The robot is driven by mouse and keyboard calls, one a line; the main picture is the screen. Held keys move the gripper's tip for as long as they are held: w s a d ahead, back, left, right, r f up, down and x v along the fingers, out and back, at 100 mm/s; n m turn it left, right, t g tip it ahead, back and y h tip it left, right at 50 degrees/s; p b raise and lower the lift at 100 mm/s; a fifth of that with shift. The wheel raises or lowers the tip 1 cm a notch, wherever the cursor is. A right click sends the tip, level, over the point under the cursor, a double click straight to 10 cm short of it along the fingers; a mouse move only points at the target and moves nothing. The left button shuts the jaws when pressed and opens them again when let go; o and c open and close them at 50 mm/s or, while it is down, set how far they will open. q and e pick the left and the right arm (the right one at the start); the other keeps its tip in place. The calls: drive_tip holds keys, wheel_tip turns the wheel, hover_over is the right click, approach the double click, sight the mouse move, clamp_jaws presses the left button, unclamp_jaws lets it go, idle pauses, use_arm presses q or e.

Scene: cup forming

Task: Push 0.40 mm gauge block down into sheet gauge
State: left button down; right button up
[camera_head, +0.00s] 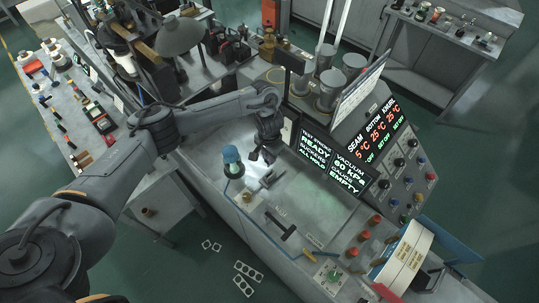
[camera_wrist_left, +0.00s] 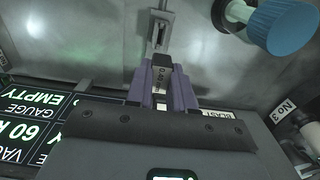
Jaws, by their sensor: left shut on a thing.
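My left gripper (camera_head: 258,156) is over the steel bench top beside the display screen. In the left wrist view its purple fingers (camera_wrist_left: 161,90) are shut on the 0.40 mm gauge block (camera_wrist_left: 161,74), a small dark block with pale markings. Just beyond the block's end is a narrow metal slotted piece (camera_wrist_left: 159,35), which looks like the sheet gauge. The block lines up with it, but I cannot tell whether they touch. In the head view the gripper hides the block. My right gripper is not in view.
A blue-capped fixture (camera_head: 232,158) stands close left of the gripper; its blue cap (camera_wrist_left: 287,25) shows in the left wrist view. The screen (camera_head: 330,160) reads gauge empty. A dark T-shaped handle (camera_head: 281,226) lies on the bench front. Red buttons (camera_head: 364,235) are at right.

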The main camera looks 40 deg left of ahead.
use_arm(q)
drive_tip(key=shift+s+r+p, duration=0.1)
drive_tip(key=shift+r+p, duration=0.05)
drive_tip(key=shift+p, duration=0.45)
drive_tip(key=shift+f+b, duration=1.6)
drive_tip(key=shift+f, duration=1.45)
drive_tip(key=shift+p, duration=0.4)
drive_tip(key=shift+p, duration=0.4)
drive_tip(key=shift+p, duration=0.4)
drive_tip(key=shift+f, duration=0.4)
drive_tip(key=shift+f+b, duration=0.75)
drive_tip(key=shift+f, duration=0.2)
